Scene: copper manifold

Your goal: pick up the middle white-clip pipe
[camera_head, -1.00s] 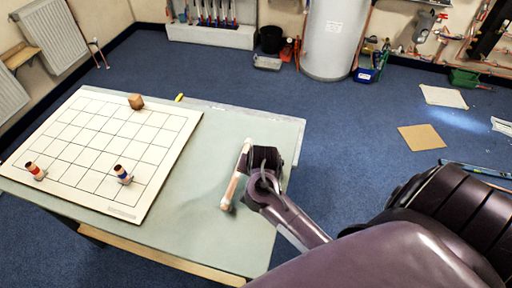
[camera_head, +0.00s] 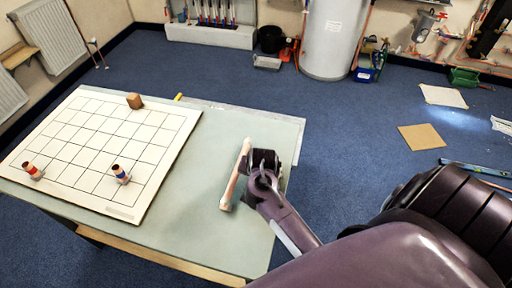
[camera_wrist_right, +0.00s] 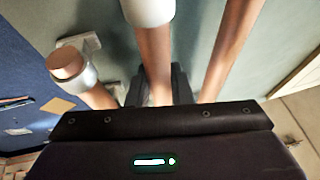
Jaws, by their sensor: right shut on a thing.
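In the right wrist view three copper pipes stand side by side. The middle pipe (camera_wrist_right: 154,55) carries a white clip (camera_wrist_right: 148,10) near the top edge. The left pipe (camera_wrist_right: 72,67) has a white collar and a round end facing me. The right pipe (camera_wrist_right: 232,45) slants past with no clip showing. My right gripper (camera_wrist_right: 157,88) is shut on the middle pipe; its dark finger shows behind it. In the head view the right gripper (camera_head: 260,160) is at the table's right part, beside a copper pipe with pale ends (camera_head: 235,177). My left gripper is not in view.
A white gridded board (camera_head: 100,150) covers the left of the pale green table (camera_head: 190,215). The table between board and gripper is clear.

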